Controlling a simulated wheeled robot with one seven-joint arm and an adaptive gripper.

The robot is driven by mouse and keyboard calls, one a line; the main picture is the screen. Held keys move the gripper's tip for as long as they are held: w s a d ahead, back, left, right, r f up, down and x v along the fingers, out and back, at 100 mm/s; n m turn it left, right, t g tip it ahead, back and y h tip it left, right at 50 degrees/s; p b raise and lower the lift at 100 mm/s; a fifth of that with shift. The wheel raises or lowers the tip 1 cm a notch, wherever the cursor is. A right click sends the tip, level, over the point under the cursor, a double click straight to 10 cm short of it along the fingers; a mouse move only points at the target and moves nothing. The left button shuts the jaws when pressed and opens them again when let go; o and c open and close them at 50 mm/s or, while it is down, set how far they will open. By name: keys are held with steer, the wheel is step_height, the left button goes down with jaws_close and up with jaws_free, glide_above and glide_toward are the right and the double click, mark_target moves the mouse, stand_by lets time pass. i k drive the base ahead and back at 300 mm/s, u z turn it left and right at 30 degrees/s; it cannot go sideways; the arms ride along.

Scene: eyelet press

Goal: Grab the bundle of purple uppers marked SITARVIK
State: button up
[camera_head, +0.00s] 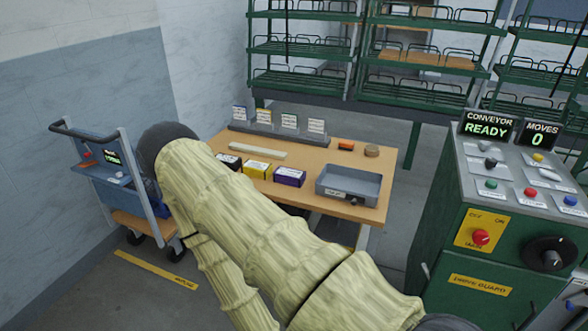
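A purple bundle (290,176) with a white label lies on the wooden table, right of a yellow bundle (257,168). The print on its label is too small to read, so I cannot tell whether it says SITARVIK. A dark bundle with a white label (229,161) lies left of the yellow one. My arm, in a pale yellow sleeve, crosses the view in front of the table's left side. My gripper is not visible, and the arm hides part of the table's front.
A grey tray (369,195) stands right of the purple bundle. Label cards in a rack (290,122) line the table's back edge. A cart (113,170) stands at left, a green control cabinet (485,252) at right, green shelves (310,47) behind.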

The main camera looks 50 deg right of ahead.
mark_target(282, 175)
steer(key=z, duration=0.65)
steer(key=i, duration=0.8)
steer(key=z, duration=0.85)
